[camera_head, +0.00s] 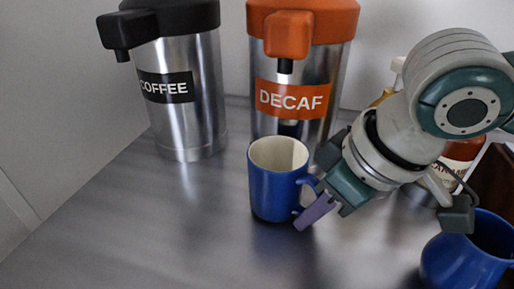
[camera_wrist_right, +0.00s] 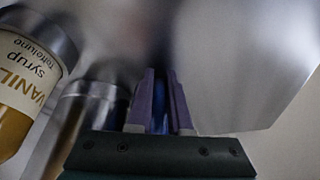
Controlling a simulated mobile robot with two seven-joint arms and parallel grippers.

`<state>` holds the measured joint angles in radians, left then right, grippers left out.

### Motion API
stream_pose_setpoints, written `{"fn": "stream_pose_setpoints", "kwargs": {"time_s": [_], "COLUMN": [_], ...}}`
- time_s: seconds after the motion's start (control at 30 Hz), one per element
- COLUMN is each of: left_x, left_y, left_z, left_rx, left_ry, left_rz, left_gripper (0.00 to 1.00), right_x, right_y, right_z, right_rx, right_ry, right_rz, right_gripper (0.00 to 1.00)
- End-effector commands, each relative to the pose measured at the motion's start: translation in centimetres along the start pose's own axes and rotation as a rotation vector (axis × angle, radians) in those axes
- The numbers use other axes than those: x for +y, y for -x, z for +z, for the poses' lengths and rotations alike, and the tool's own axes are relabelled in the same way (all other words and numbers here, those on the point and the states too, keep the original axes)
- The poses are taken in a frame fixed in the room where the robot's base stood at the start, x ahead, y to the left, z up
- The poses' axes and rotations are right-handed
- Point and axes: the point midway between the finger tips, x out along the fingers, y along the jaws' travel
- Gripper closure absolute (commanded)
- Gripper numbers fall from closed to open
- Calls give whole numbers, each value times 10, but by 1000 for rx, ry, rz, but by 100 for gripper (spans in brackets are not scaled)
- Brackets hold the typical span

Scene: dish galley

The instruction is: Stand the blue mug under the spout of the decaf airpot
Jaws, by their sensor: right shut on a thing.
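The blue mug (camera_head: 267,195) is upright in front of the decaf airpot (camera_head: 337,70), with its pale inside open to the top. The airpot has an orange lid, an orange label and a dark-tipped spout (camera_head: 286,66). In the head view the mug's rim shows below the spout; I cannot tell whether it is directly under it or whether its base touches the counter. My right gripper (camera_head: 307,200) is shut on the mug's handle, at the mug's right side. In the wrist view its purple fingers (camera_wrist_right: 160,112) have blue between them. My left gripper is not in view.
A coffee airpot (camera_head: 187,110) with a black lid stands to the left. A second blue vessel (camera_head: 465,262) is at the lower right. Syrup bottles stand behind my right arm; a vanilla one (camera_wrist_right: 18,95) shows in the wrist view. The counter (camera_head: 150,230) is clear at front left.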

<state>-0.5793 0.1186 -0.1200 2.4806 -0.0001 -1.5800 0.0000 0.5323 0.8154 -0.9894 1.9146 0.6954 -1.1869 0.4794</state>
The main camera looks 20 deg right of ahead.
Motion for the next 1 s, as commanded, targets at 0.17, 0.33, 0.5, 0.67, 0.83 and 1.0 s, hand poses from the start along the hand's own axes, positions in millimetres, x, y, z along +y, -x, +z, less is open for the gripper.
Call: {"fn": "stream_pose_setpoints", "kwargs": {"time_s": [0.17,0.33,0.5,0.67,0.83,1.0], "left_x": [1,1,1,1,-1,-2], "left_y": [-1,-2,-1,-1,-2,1], "left_z": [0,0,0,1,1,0], "left_rx": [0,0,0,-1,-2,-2], "left_ry": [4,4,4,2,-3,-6], "left_rz": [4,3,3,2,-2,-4], "left_gripper": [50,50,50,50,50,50], "right_x": [0,0,0,0,0,0], "right_y": [-2,-5,-4,-5,-5,3], "right_z": [0,1,1,2,2,2], "right_rx": [2,2,1,1,0,-1], "right_ry": [0,0,0,0,0,0], "right_rz": [-1,-1,0,0,0,1], "right_gripper": [100,100,64,47,47,47]}}
